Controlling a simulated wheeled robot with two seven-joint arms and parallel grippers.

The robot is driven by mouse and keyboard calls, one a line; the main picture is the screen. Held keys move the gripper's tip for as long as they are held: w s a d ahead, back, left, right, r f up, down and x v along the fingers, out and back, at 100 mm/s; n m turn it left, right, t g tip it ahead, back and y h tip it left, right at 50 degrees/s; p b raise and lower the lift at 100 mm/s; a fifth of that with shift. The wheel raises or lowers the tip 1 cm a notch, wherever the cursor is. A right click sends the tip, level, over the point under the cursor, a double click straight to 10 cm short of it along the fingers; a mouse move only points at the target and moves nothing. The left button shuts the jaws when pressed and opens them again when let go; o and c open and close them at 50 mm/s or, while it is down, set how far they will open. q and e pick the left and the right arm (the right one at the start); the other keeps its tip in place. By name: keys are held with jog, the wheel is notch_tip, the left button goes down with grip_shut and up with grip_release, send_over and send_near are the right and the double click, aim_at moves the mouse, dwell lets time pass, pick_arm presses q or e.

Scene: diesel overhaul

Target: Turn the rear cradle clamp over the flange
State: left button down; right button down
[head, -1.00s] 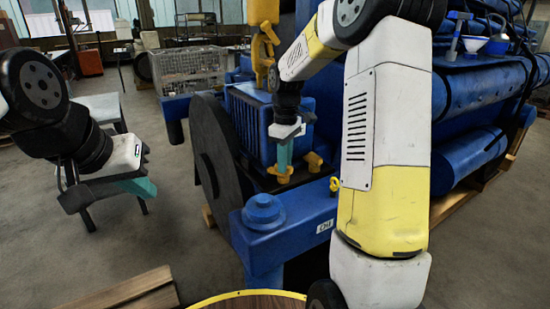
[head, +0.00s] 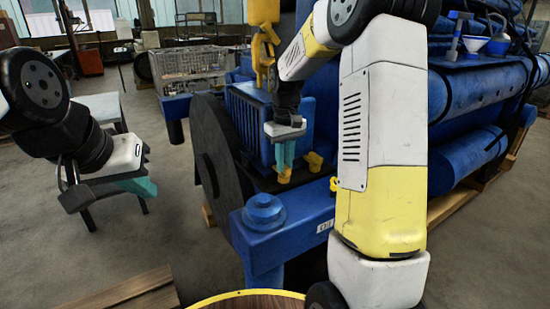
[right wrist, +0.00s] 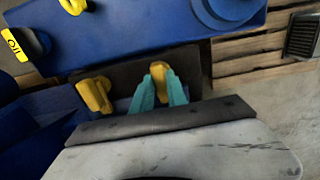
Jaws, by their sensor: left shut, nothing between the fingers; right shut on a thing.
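A yellow clamp (head: 285,175) sits at the end of the blue ribbed unit, low beside the blue beam. My right gripper (head: 284,155) points down on it, its teal fingers shut on its upper part. In the right wrist view the same clamp (right wrist: 160,78) shows between the fingertips (right wrist: 158,88). A second yellow clamp (head: 314,160) stands a little to the right, free of the gripper; it also shows in the right wrist view (right wrist: 95,95). The flange cannot be told clearly from the dark surface around the clamps. My left gripper (head: 142,187) is shut and empty at the left, away from the engine.
A blue beam with a round cap (head: 263,210) lies in front of the clamps. A yellow hook-like part (head: 264,50) hangs above the ribbed unit. A large dark wheel (head: 218,160) stands left of it.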

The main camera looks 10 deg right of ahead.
jog(key=shift+r, duration=0.1)
jog(key=c, duration=1.3)
grip_release()
notch_tip(320, 180, up, 7)
jog(key=shift+f, duration=0.1)
jog(key=shift+r, duration=0.45)
jog(key=shift+s+r, duration=0.1)
jog(key=shift+r, duration=0.05)
jog(key=s+r+m+t, duration=0.1)
jog(key=s+t, duration=0.1)
jog(key=s, duration=0.6)
jog(key=s+a+r+m+t+y, duration=0.1)
jog(key=s+t, duration=0.1)
jog(key=s, duration=0.6)
jog(key=s+a+r+m+t+y, duration=0.1)
jog(key=s+r+t, duration=0.1)
jog(key=s, duration=0.5)
jog(key=shift+s+a, duration=0.2)
jog(key=shift+s, duration=0.2)
